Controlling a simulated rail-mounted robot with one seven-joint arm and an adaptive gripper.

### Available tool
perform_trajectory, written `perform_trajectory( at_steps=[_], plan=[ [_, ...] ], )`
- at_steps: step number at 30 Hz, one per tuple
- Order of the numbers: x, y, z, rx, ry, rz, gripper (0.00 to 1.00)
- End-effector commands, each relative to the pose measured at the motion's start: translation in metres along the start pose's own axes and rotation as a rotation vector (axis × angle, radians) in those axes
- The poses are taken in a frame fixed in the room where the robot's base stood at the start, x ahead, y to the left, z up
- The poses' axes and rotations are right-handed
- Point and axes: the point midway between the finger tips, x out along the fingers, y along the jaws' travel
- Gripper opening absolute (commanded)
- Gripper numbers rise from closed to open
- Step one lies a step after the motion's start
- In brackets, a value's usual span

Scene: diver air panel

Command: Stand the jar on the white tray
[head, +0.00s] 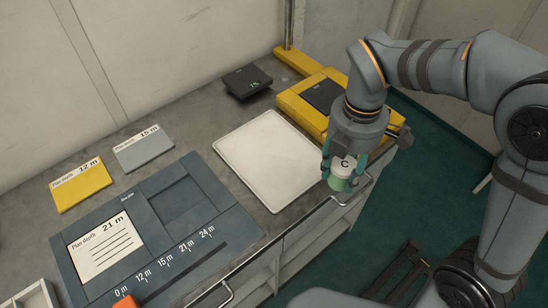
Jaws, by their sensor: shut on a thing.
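My gripper (343,160) is shut on a green jar (338,184) with a white lid marked "C". The jar looks roughly upright between the fingers. It shows in front of the bench's front edge, to the right of the white tray. The white tray (265,160) lies flat on the bench and is empty. In the picture the jar is just off the tray's right edge. I cannot tell its exact height above the bench.
A yellow-framed device (300,103) stands behind the gripper, with a small black display unit (247,82) to its left. A dark dive plan panel (215,190) with a depth scale fills the left front. Yellow (80,185) and grey (143,150) cards lie behind it.

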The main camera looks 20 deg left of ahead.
Motion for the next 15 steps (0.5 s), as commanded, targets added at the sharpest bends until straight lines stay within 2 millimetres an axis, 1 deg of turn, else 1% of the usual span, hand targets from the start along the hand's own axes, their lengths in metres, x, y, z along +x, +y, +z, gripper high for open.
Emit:
perform_trajectory(
  at_steps=[1,3,6,10,13,15],
  plan=[
    [0.007,0.008,-0.011,-0.144,-0.001,-0.001,0.11],
    [0.012,0.017,-0.023,-0.341,-0.001,-0.001,0.11],
    [0.018,0.026,-0.036,-0.559,-0.001,-0.002,0.11],
    [0.023,0.033,-0.047,-0.734,-0.002,-0.001,0.11],
    [0.027,0.04,-0.051,-0.793,-0.002,-0.004,0.11],
    [0.032,0.05,-0.052,-0.807,-0.002,-0.005,0.11]
  ],
)
